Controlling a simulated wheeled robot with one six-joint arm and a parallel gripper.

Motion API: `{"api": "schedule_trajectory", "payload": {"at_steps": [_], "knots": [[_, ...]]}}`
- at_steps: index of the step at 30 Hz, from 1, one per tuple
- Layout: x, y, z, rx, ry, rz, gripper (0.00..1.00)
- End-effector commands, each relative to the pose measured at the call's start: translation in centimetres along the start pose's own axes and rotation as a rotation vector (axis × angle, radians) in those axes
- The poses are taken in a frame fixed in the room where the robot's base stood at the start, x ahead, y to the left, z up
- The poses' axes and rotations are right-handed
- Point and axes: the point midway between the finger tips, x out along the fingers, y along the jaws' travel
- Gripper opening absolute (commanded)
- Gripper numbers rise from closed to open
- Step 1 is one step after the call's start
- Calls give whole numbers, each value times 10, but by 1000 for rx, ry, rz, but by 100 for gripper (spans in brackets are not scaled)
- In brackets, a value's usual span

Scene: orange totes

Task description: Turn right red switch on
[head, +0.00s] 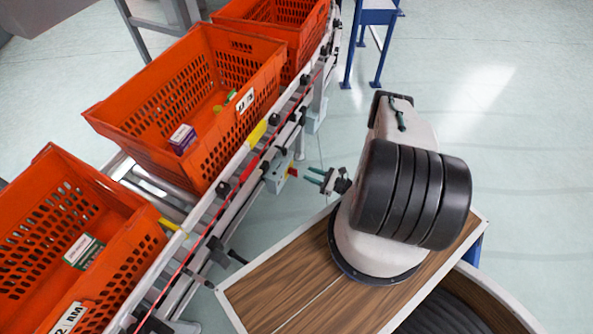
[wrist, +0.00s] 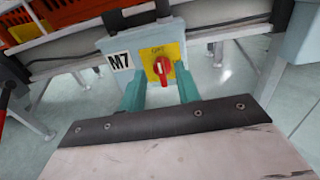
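The red switch (wrist: 162,69) is a rotary knob on a yellow plate (wrist: 150,57), mounted on a grey-blue box marked M7 (wrist: 118,61) in the wrist view. Its handle stands nearly upright with a slight tilt. In the head view the same red switch (head: 293,171) is small, on the box under the conveyor rail. My gripper (head: 316,180) points left toward it with a gap between. Its two teal fingers (wrist: 160,95) are apart, one on each side below the knob in the wrist view, with nothing between them.
Orange totes (head: 103,117) holding small boxes stand on the conveyor along the left. A second grey box (head: 315,120) hangs farther along the rail. Another grey housing (wrist: 300,50) is at the wrist view's right edge. Floor is open right of the rail.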

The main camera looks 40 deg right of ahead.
Motion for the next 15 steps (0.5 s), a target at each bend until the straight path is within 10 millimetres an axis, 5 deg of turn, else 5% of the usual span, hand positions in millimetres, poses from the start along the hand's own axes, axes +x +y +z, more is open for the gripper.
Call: {"api": "schedule_trajectory", "payload": {"at_steps": [5, 15], "knots": [[4, 6, -10, 11, 1, -24, 33], [57, 5, -9, 10, 0, -19, 33]]}}
